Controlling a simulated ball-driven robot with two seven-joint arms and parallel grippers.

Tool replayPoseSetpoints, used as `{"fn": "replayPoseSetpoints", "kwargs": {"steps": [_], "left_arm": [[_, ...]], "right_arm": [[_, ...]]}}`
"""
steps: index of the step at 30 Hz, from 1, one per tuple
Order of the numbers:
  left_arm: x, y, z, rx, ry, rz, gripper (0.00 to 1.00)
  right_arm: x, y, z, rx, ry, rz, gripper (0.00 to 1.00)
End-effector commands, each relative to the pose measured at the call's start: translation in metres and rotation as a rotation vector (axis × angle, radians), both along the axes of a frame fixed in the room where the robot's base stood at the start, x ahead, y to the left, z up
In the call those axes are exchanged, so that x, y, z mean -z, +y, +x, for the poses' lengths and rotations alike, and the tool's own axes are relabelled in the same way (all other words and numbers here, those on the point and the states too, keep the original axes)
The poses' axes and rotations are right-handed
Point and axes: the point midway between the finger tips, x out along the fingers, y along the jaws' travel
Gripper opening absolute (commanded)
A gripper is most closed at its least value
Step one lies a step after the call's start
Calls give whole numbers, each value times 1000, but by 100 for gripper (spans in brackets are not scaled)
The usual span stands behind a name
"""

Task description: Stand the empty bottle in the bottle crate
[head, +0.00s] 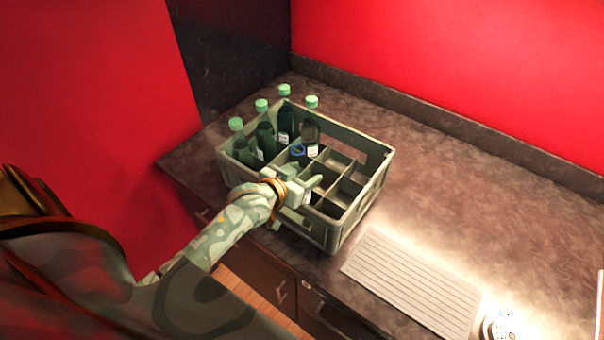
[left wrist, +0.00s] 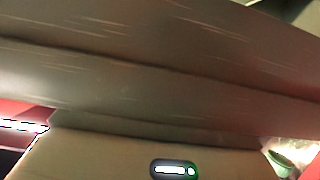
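The grey-green bottle crate (head: 343,229) stands on the counter, its inside divided into compartments. Several dark bottles (head: 265,140) with green caps stand in its far and left compartments; one (head: 311,134) looks clearer and browner. A small blue ring (head: 297,150) shows among the compartments; I cannot tell what it belongs to. Several near and right compartments look empty. My left gripper (head: 313,184) is low over the crate's near side. I cannot make out a bottle in it, or whether its fingers are apart. Grey slabs fill most of the left wrist view, very close. My right gripper is out of view.
The counter (head: 450,170) behind and right of the crate is clear. Red walls and a raised back edge bound it.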

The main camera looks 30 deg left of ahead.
Motion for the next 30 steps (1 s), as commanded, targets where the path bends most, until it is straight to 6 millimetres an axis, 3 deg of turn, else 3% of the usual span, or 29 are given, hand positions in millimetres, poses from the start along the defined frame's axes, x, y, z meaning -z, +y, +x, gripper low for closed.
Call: {"fn": "replayPoseSetpoints", "kwargs": {"steps": [1,3,11,15,24,30], "left_arm": [[13,-2,-6,1,30,-3,67],[14,-2,-6,1,32,-2,77],[14,-3,-7,3,34,-3,77],[-1,-3,-6,3,33,-5,77],[-30,4,-73,1,26,-4,77],[-45,7,-104,1,21,-2,77]], "right_arm": [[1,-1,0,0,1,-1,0],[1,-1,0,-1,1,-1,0],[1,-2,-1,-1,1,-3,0],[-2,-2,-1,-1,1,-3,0],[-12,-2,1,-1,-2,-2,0],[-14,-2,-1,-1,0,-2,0]]}}
